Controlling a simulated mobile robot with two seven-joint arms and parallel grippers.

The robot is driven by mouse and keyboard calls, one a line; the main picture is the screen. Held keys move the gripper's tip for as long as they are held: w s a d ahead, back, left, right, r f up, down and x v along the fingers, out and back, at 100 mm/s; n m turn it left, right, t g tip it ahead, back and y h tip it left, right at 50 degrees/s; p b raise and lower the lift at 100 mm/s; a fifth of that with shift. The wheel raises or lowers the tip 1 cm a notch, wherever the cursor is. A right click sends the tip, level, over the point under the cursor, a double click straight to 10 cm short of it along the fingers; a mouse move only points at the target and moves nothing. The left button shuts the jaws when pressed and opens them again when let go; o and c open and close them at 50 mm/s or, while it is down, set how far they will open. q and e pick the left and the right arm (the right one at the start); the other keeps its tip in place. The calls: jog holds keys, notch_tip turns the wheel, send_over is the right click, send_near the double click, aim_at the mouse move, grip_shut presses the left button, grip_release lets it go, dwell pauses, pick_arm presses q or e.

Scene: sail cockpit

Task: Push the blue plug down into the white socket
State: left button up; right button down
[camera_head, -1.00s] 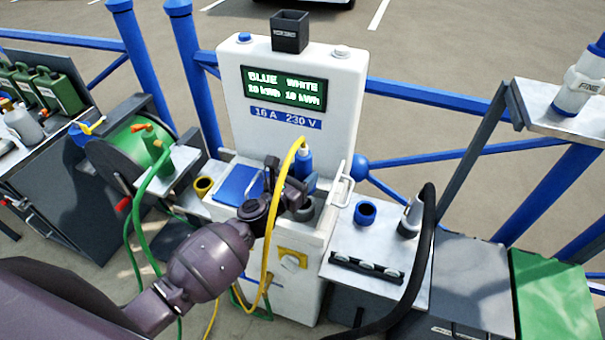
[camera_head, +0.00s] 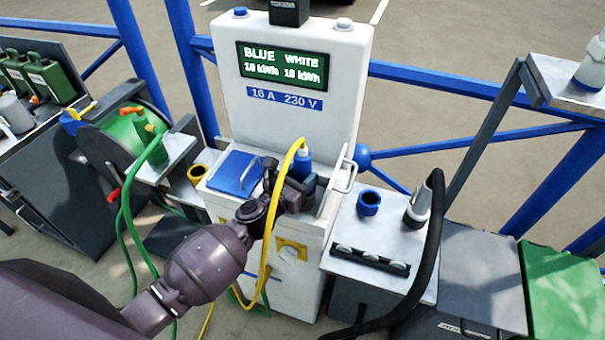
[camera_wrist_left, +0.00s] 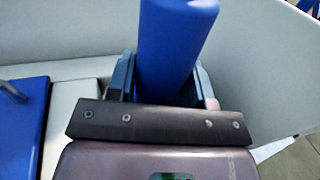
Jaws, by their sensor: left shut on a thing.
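The blue plug (camera_head: 304,158) stands upright over the right side of the white pedestal's shelf, with the yellow cable running from its top. My left gripper (camera_head: 298,190) is shut on it. In the left wrist view the plug (camera_wrist_left: 172,50) rises between the two fingers. The socket is hidden behind my gripper and the plug, so I cannot tell whether the plug's lower end is inside it. My right gripper is not in view.
A blue flip lid (camera_head: 235,173) lies left of the plug, and a white wire handle (camera_head: 346,176) stands close on its right. The yellow cable (camera_head: 270,225) hangs down the pedestal (camera_head: 300,120) front. A side table (camera_head: 385,225) holds a blue ring (camera_head: 368,203) and a black-cabled plug.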

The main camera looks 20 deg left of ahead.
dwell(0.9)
pick_arm(q)
jog(key=shift+r, duration=0.1)
dwell(0.5)
dwell(0.4)
jog(key=shift+f, duration=0.6)
jog(key=o, duration=0.8)
jog(key=shift+o, duration=0.2)
jog(key=v, duration=1.1)
jog(key=shift+s, duration=0.1)
dwell(0.6)
